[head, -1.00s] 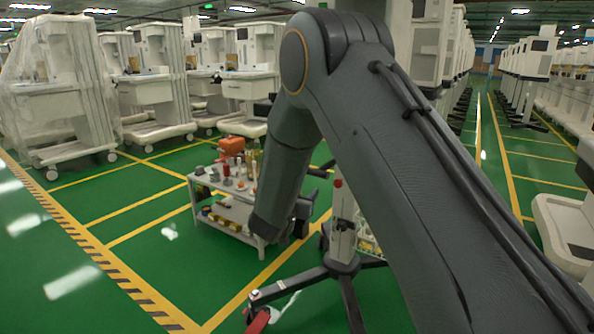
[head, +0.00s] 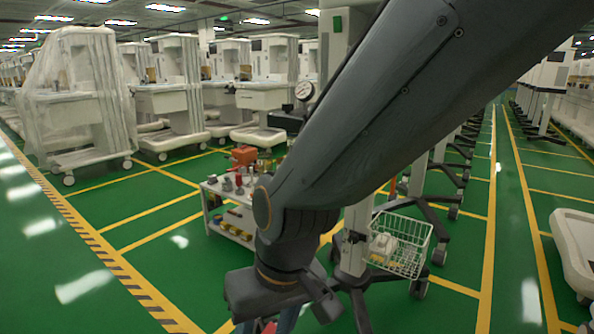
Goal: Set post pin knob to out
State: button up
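A pale upright post (head: 353,258) stands on a dark legged base, right of my wrist in the head view. My arm crosses in front of it and hides much of its middle. A small dark fitting (head: 354,237) sits on the post; I cannot tell whether it is the pin knob. I cannot make out the knob or its position. The dark end of my arm, with my gripper (head: 283,295), is low in front of the post's base, left of the post and apart from the fitting in the picture. Its fingertips are not clear.
A wire basket (head: 400,245) holding a pale object hangs right of the post. A small white cart (head: 228,218) with tools and a red box (head: 244,155) stands at left. A round gauge (head: 304,91) shows above my arm. Green floor is free at left.

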jog(key=s+d+g+h, duration=0.1)
jog(key=s+d, duration=0.3)
jog(key=s, duration=0.1)
jog(key=d+r+m+p, duration=0.3)
jog(key=d+r+p, duration=0.7)
jog(key=r+p, duration=0.3)
jog(key=d+r+m+h+p, duration=0.1)
jog(key=d+r+m+p, duration=0.1)
jog(key=d+r+p, duration=0.8)
notch_tip(320, 180, up, 4)
jog(key=p, duration=0.8)
jog(key=shift+d+f+m, duration=0.2)
jog(key=shift+m, duration=0.2)
